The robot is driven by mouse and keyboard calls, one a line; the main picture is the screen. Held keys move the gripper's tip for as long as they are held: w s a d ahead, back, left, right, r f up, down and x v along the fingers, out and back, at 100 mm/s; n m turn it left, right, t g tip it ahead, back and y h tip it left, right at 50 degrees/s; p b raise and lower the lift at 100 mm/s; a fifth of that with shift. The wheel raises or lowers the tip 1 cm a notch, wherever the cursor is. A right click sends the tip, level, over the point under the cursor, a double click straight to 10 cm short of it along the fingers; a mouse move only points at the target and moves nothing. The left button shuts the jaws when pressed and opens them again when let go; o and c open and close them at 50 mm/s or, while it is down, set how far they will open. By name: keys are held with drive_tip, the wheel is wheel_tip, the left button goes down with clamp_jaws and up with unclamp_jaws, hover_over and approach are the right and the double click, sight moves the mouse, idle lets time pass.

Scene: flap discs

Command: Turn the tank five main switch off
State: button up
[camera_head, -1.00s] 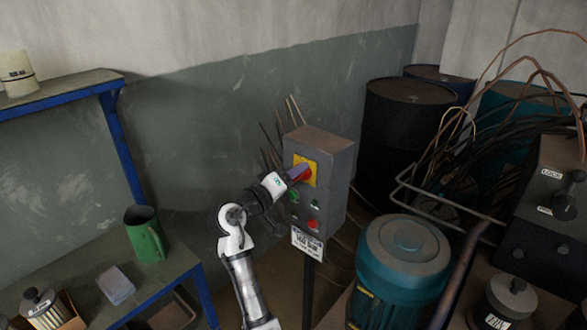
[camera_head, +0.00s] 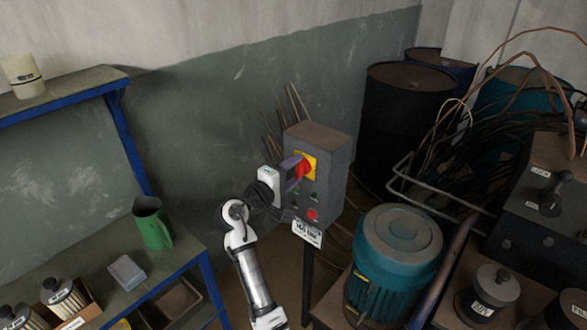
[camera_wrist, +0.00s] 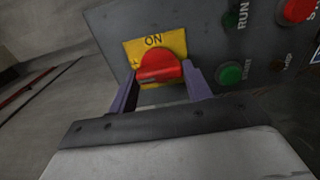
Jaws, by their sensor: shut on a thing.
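The main switch is a red rotary handle (camera_head: 303,168) on a yellow plate, on the front of a grey control box (camera_head: 325,155) on a post. In the wrist view the red handle (camera_wrist: 160,67) lies across the yellow plate (camera_wrist: 133,47), with "ON" printed above it. My gripper (camera_head: 296,167) reaches the handle from the left. In the wrist view its purple fingers (camera_wrist: 160,80) stand on either side of the handle and are shut on it. A label (camera_head: 307,232) hangs below the box; its text is too small to read.
Green and red push buttons (camera_head: 312,214) sit below the switch. A teal motor (camera_head: 395,262) stands right of the post, with dark drums (camera_head: 405,115) behind. A bench with a green jug (camera_head: 151,226) is at left.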

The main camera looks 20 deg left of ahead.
idle(0.4)
drive_tip(key=o, duration=1)
drive_tip(key=shift+s, duration=0.1)
drive_tip(key=b+v, duration=0.4)
drive_tip(key=v, duration=0.9)
drive_tip(key=shift+s+a, duration=0.15)
drive_tip(key=shift+s, duration=0.15)
